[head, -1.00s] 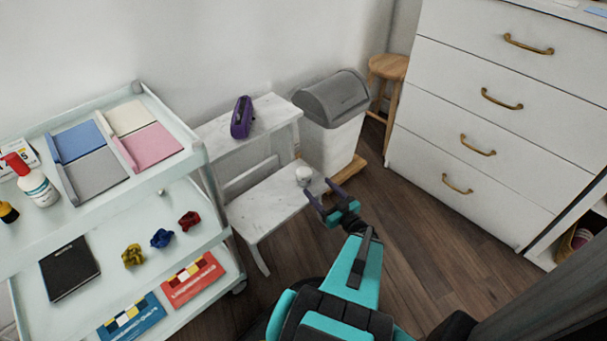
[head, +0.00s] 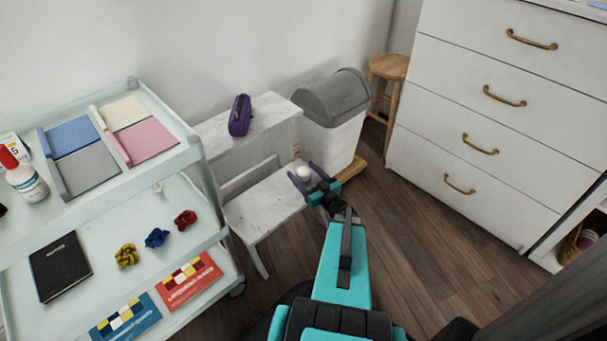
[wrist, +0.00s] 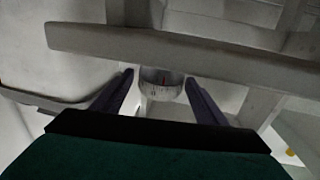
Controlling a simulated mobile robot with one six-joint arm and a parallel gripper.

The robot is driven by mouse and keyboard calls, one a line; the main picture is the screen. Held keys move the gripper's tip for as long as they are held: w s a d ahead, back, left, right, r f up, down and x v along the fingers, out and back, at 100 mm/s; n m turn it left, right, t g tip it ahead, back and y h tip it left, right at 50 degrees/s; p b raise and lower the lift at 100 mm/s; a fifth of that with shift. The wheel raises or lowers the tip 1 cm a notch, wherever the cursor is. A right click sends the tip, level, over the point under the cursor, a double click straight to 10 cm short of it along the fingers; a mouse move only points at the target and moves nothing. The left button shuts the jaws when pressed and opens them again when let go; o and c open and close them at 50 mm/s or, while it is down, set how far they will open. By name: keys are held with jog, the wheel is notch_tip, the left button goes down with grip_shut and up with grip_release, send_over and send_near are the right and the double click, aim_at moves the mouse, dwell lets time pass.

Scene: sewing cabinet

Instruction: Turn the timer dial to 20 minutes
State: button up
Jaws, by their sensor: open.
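The timer is a small, round white thing (head: 304,173) on the lower step of the white step stool, near its right end. In the wrist view the timer dial (wrist: 161,84) shows tick marks around its side and a red mark near the middle. My gripper (head: 304,172) is open, with its two purple fingers on either side of the timer in the head view. In the wrist view my gripper (wrist: 160,88) has one finger left and one right of the dial, with gaps showing. I cannot tell whether either finger touches it.
The white marbled step stool (head: 262,205) has a purple case (head: 240,115) on its upper step. A grey-lidded bin (head: 335,140) stands close to the right. A shelf cart (head: 205,240) is at left and a drawer chest (head: 455,120) at right. Wooden floor is open between.

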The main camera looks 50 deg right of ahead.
jog(key=c, duration=1.1)
jog(key=shift+a+m+g+h+b, duration=0.1)
jog(key=shift+m+g+h+b, duration=0.4)
jog(key=shift+m+h+b, duration=0.75)
jog(key=shift+m+g+h+b, duration=0.5)
jog(key=shift+m+g+h, duration=0.45)
jog(key=shift+h, duration=1)
dwell(0.4)
jog(key=o, duration=1.1)
